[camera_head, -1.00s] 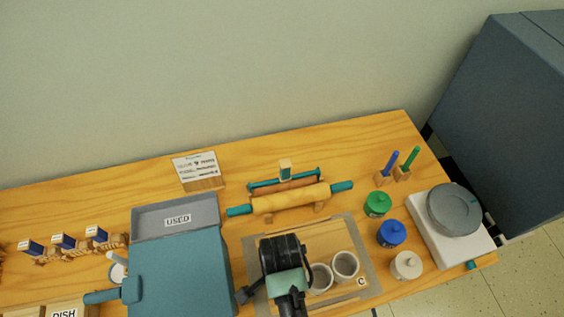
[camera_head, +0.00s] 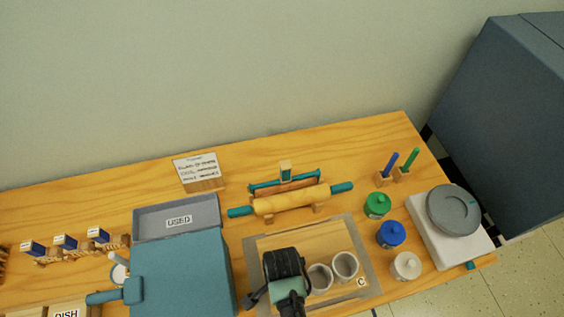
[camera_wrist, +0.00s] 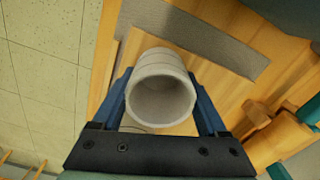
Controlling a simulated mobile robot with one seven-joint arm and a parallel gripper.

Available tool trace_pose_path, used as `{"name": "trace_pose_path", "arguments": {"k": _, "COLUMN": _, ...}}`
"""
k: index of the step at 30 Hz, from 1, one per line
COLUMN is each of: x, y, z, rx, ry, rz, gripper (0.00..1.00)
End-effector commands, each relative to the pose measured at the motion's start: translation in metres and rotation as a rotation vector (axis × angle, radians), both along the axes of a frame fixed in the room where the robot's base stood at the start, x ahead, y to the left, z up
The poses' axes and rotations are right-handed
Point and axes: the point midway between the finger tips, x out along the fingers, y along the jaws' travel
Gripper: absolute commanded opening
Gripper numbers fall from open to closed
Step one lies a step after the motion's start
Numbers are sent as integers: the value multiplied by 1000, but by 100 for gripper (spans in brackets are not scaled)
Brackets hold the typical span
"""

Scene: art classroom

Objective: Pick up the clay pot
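Two pale grey clay pots stand upright side by side on a board with a grey border, a nearer pot (camera_head: 320,278) and a second pot (camera_head: 345,266). My gripper (camera_head: 284,268) is over the board, just left of them in the head view; its fingertips are hidden there. In the wrist view a round pale pot (camera_wrist: 160,90), mouth toward the camera, lies between the two blue fingers of my gripper (camera_wrist: 161,78). The fingers are apart, one on each side of it, and do not clearly grip it. I cannot tell which pot this is.
A rolling pin (camera_head: 290,203) on supports lies behind the board (camera_head: 370,270). Green (camera_head: 377,205), blue (camera_head: 391,234) and white jars (camera_head: 405,266) stand to the right, beside a turntable (camera_head: 453,210). A teal box (camera_head: 180,275) and a grey USED tray (camera_head: 150,222) are left.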

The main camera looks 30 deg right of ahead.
Motion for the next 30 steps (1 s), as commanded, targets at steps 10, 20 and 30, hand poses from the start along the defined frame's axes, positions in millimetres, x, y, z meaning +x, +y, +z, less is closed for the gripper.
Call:
{"name": "trace_pose_path", "arguments": {"k": 10, "x": 0, "y": 0, "z": 0, "rx": 0, "ry": 0, "rz": 0, "gripper": 13}}
{"name": "trace_pose_path", "arguments": {"k": 20, "x": 1, "y": 0, "z": 17, "rx": -1, "ry": -2, "rz": 0, "gripper": 13}}
{"name": "trace_pose_path", "arguments": {"k": 30, "x": 1, "y": 0, "z": 78, "rx": -1, "ry": -4, "rz": -1, "gripper": 13}}
